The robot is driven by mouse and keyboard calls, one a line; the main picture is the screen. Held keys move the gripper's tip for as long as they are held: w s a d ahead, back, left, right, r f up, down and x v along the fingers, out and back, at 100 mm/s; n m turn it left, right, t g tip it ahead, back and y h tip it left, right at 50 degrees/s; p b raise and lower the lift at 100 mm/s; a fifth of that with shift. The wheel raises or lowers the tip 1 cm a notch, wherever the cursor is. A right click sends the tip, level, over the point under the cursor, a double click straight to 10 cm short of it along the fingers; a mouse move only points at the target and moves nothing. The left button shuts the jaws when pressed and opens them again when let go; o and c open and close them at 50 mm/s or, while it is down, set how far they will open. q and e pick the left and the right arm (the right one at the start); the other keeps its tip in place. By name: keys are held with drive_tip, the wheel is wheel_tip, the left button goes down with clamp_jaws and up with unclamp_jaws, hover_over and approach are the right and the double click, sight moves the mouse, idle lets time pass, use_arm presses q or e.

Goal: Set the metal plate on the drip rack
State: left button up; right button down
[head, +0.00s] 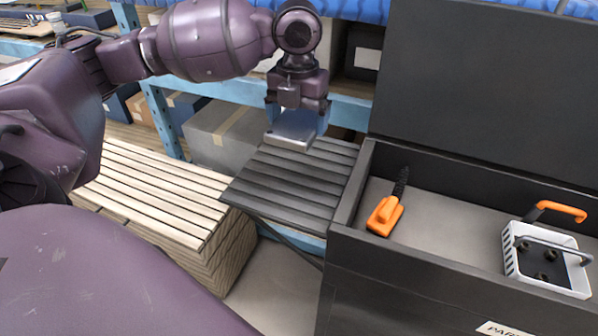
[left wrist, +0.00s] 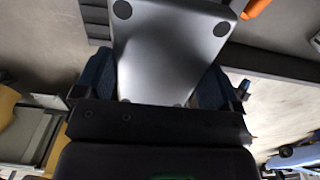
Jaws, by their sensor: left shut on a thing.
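My left gripper (head: 297,112) is shut on the metal plate (head: 291,130), a flat silver-grey piece with rounded corners, held between its blue fingers. The plate is over the far edge of the dark slatted rack (head: 290,182), which looks like the drip rack. I cannot tell whether plate and rack touch. In the left wrist view the plate (left wrist: 170,48) shows dark round spots near its corners, with the left gripper's fingers (left wrist: 157,88) at both sides. The rack's visible slats are bare. My right gripper is not in view.
A dark open chest (head: 345,212) with a raised lid (head: 480,80) stands right of the rack. It holds an orange-handled tool (head: 386,214) and a white basket (head: 545,262). A pale slatted wooden stand (head: 160,190) is left.

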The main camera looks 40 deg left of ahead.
use_arm(q)
drive_tip(key=b, duration=0.1)
approach(298, 182)
drive_tip(key=shift+f, duration=0.55)
wheel_tip(298, 182, down, 6)
drive_tip(key=shift+r+b, duration=0.15)
drive_tip(key=shift+b, duration=0.6)
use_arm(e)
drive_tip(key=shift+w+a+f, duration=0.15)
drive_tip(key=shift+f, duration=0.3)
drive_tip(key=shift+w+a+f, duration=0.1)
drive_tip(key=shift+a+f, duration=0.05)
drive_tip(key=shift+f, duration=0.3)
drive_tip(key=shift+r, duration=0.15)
use_arm(q)
drive_tip(key=o, duration=0.9)
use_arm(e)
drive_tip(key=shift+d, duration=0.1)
